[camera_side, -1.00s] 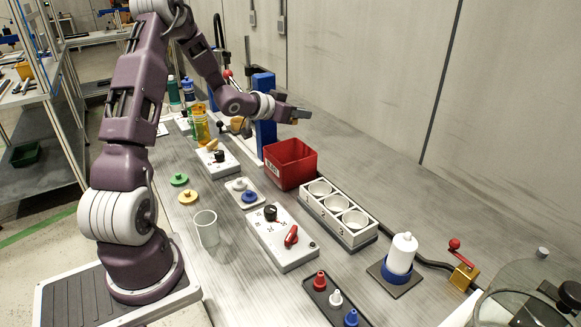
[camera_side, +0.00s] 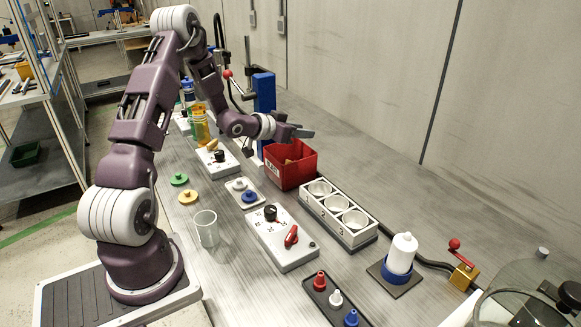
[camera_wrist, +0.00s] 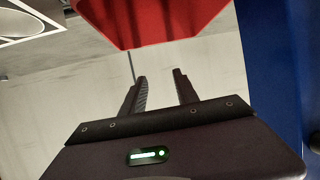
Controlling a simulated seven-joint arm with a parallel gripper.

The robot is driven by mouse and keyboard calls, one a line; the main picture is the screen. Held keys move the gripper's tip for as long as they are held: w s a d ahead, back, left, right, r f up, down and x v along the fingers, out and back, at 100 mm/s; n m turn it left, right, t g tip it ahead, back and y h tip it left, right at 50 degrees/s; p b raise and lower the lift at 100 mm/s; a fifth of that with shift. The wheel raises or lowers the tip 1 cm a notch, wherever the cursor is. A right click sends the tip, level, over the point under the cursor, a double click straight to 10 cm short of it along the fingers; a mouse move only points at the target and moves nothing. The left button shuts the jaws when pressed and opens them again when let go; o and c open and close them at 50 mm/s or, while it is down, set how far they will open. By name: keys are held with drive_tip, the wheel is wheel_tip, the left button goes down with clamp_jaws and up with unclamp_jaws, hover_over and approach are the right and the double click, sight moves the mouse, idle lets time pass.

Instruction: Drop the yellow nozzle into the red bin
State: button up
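The red bin (camera_side: 292,172) stands on the bench below and just in front of my gripper (camera_side: 303,132). A small yellowish thing (camera_side: 289,161) shows inside the bin's opening; it looks like the yellow nozzle, but it is too small to be sure. In the wrist view my gripper (camera_wrist: 160,76) has its two dark fingers apart, with nothing between them. The red bin (camera_wrist: 150,22) fills the top of that view; its inside is not visible there.
A blue post (camera_side: 264,105) stands close behind the bin. A white three-cup holder (camera_side: 340,213) is to its right. A switch box (camera_side: 282,238), a clear cup (camera_side: 206,228) and a dark tray (camera_side: 337,300) with red, white and blue nozzles stand nearer.

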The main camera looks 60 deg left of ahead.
drive_tip(key=v, duration=0.7)
drive_tip(key=shift+r, duration=0.1)
drive_tip(key=s+d+r+g+y, duration=0.2)
drive_tip(key=s+d+r+g, duration=0.45)
drive_tip(key=d+r, duration=0.7)
drive_tip(key=s+d+m+h, duration=0.1)
drive_tip(key=s+d+h, duration=0.1)
drive_tip(key=s+d, duration=0.5)
drive_tip(key=s+d+f+g+h, duration=0.1)
drive_tip(key=s+d+h, duration=0.1)
drive_tip(key=s+d, duration=0.6)
drive_tip(key=s, duration=0.5)
drive_tip(key=shift+s+f+m, duration=0.2)
drive_tip(key=shift+s+m, duration=0.15)
drive_tip(key=shift+m, duration=0.05)
